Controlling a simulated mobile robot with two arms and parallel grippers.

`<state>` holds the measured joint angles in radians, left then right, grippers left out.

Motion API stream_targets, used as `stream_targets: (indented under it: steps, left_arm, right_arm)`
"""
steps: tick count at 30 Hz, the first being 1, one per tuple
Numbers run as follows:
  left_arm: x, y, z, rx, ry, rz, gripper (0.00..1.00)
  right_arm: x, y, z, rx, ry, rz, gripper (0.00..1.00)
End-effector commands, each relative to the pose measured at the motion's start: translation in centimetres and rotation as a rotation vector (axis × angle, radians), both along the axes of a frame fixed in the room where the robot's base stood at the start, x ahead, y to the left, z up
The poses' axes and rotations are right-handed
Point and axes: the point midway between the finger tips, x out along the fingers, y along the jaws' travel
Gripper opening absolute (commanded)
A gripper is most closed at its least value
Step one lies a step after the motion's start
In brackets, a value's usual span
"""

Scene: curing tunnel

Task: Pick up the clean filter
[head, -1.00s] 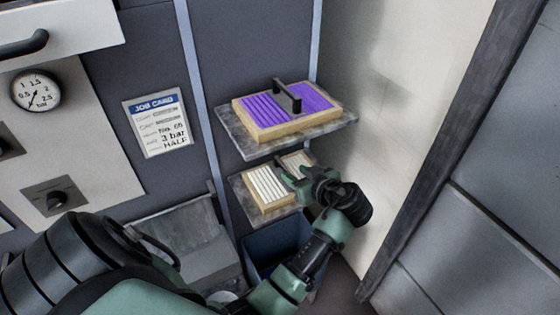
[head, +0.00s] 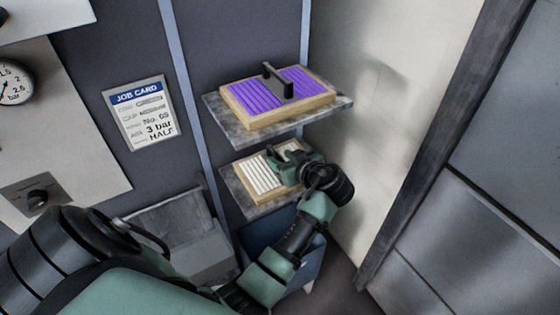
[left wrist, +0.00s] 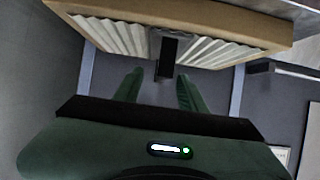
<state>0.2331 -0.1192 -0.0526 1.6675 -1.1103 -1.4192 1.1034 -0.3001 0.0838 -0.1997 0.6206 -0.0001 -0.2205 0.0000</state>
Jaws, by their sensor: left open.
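The clean filter, with white pleats in a wooden frame (head: 262,180), lies on the lower shelf. My left gripper (head: 283,164) is open over its right part and hides some of it. The filter's dark handle (head: 271,154) shows just beside the fingers. In the left wrist view, the white filter (left wrist: 115,36) fills the top. Its black handle (left wrist: 167,58) stands in line with the gap between the open fingers (left wrist: 158,84), close to their tips. I cannot tell whether the fingers touch it. My right gripper is not in view.
A purple filter (head: 248,97) with a black handle lies on the upper shelf (head: 213,110), right above the lower shelf (head: 236,192). A blue bin (head: 258,240) stands below. A pale wall (head: 390,110) closes the right side. A job card (head: 143,112) hangs at left.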

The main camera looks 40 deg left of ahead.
Motion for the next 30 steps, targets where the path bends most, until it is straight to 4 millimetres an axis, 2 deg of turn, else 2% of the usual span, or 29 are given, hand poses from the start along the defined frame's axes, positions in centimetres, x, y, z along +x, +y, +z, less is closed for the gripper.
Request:
stream_targets:
  steps: [4,8,17,30]
  left_arm:
    - [0.1,0.3,0.0,0.001,0.000,0.000,0.41]
    - [0.1,0.3,0.0,0.001,0.000,0.000,0.41]
    - [0.1,0.3,0.0,0.001,0.000,0.000,0.01]
    - [0.1,0.3,0.0,0.001,0.000,0.000,0.00]
  right_arm:
    - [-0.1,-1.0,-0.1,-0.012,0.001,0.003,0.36]
    - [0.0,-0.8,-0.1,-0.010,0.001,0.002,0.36]
    - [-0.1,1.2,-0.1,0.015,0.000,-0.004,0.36]
    - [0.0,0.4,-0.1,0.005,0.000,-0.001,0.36]
